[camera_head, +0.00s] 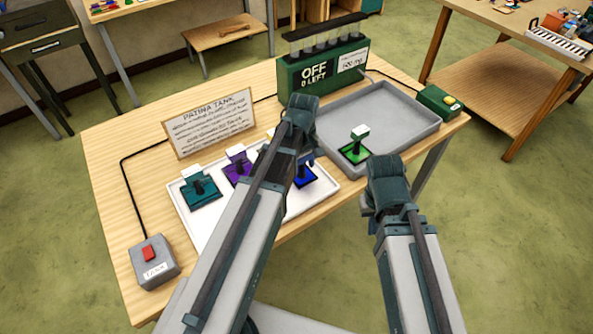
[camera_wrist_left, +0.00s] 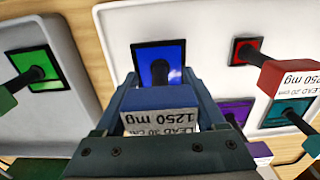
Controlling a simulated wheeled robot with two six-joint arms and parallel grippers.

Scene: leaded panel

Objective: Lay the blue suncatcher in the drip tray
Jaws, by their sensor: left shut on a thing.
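The blue suncatcher (camera_head: 306,177) is a dark-framed blue square at the right end of the white tray in the head view. In the left wrist view its blue pane (camera_wrist_left: 176,55) shows just beyond the jaws. My left gripper (camera_head: 304,160) is shut on its upright handle, which has a label block on top. I cannot tell whether its frame clears the white tray. The grey drip tray (camera_head: 412,112) is to its right, with a green suncatcher (camera_head: 353,153) standing in it. My right gripper (camera_head: 388,195) hangs near the table's front edge; its fingers are hidden.
The white tray (camera_head: 222,228) also holds teal (camera_head: 201,189) and purple (camera_head: 238,168) suncatchers and a red one (camera_wrist_left: 246,50). A green unit reading OFF (camera_head: 322,80) stands behind. A sign (camera_head: 210,122) and a red-switch box (camera_head: 152,262) are at left. Most of the drip tray is empty.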

